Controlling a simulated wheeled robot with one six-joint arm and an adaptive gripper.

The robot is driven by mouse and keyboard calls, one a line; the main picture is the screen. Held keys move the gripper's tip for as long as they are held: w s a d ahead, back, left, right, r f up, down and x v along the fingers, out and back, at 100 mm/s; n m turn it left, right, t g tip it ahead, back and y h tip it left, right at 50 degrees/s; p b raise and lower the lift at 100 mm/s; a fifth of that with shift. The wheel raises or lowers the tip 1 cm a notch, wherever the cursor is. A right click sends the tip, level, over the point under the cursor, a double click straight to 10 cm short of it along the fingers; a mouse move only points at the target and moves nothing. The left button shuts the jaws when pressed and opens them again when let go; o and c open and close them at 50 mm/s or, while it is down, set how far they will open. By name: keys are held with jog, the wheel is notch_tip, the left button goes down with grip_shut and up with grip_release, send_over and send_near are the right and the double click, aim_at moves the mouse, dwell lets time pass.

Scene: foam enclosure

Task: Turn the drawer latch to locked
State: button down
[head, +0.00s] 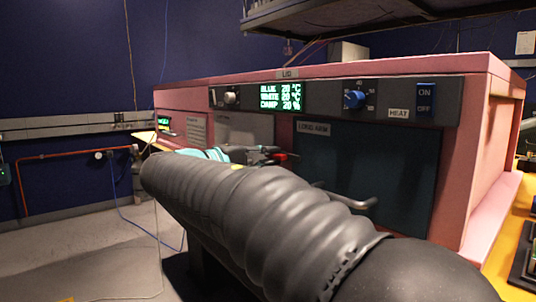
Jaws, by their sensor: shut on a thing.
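My gripper (264,155) is in front of the pink foam enclosure, seen small beyond my dark ribbed arm. Its jaws are shut on a small part with a red end, which looks like the drawer latch (282,157). The latch is mostly hidden by the jaws, so I cannot tell which way it is turned. It lies near the left edge of a dark front panel (385,165) labelled "LONG ARM". A grey bar handle (345,200) sticks out from this panel, partly hidden by my arm.
A grey panel (243,128) is left of the dark one. A dark rack (350,20) hangs above. Floor at left is mostly clear.

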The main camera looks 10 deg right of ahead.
jog(key=shift+r, duration=0.1)
jog(key=c, duration=1.2)
grip_release()
jog(key=shift+d, duration=0.1)
jog(key=v, duration=1.2)
